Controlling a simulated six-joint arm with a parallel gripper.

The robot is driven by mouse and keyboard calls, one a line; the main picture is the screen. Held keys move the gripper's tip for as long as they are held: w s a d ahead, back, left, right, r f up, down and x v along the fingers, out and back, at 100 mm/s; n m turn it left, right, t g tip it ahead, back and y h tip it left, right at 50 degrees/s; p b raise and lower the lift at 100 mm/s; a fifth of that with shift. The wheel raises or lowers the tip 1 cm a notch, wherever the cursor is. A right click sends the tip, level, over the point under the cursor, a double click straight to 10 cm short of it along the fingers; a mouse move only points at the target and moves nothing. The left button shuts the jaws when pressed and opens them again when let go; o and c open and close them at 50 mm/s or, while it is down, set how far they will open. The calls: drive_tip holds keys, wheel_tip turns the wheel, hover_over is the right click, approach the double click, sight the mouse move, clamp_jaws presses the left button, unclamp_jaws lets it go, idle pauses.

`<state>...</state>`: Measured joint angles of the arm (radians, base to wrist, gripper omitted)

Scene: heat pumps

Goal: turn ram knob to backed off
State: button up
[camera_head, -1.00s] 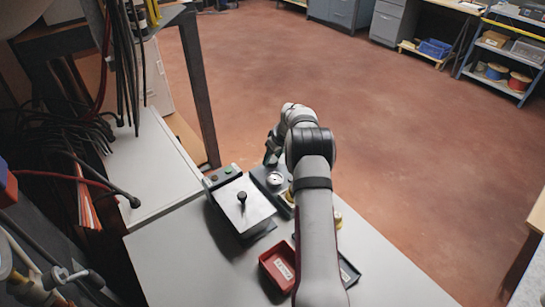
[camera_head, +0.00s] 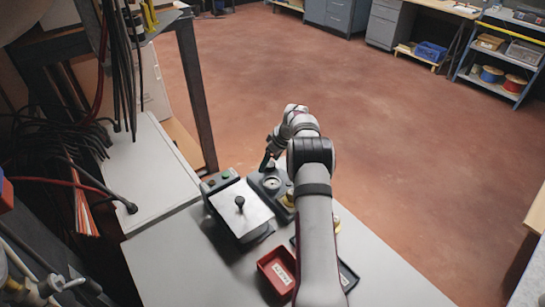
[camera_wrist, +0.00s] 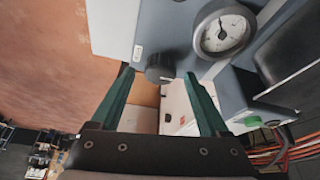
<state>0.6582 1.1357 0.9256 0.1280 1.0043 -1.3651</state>
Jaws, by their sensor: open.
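The ram knob (camera_wrist: 159,68) is a dark round knob on the grey panel, beside a small white label (camera_wrist: 138,53), in the wrist view. My gripper (camera_wrist: 158,76) is open, with one green finger on each side of the knob's near end. I cannot tell whether either finger touches it. A round dial gauge (camera_wrist: 224,33) sits right of the knob. In the head view my gripper (camera_head: 266,163) is at the far end of the gauge's dark housing (camera_head: 256,181); the knob is hidden there.
A red tray (camera_head: 276,274) and a dark tray (camera_head: 349,278) lie nearer. Cables hang at left; the table's right front is clear.

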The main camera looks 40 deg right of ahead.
drive_tip(key=v, duration=1.5)
drive_tip(key=shift+r, duration=0.25)
drive_tip(key=shift+s, duration=0.1)
drive_tip(key=s+a+r+m+g+y, duration=0.15)
drive_tip(key=s+a+r, duration=0.35)
drive_tip(key=a, duration=0.8)
drive_tip(key=s+a+r+m+g, duration=0.1)
drive_tip(key=s+a+r+m, duration=0.2)
drive_tip(key=s+a, duration=0.7)
drive_tip(key=s+a+f+m+g, duration=0.1)
drive_tip(key=s+a+f, duration=0.1)
drive_tip(key=s+a, duration=0.4)
drive_tip(key=s+a+f+m+g, duration=0.1)
drive_tip(key=s+a+f+m, duration=0.1)
drive_tip(key=s+a, duration=0.5)
drive_tip(key=s+f, duration=0.1)
drive_tip(key=s, duration=0.4)
drive_tip(key=shift+h, duration=0.35)
drive_tip(key=shift+a+f+m, duration=0.1)
drive_tip(key=shift+a+m, duration=0.05)
drive_tip(key=shift+m, duration=0.1)
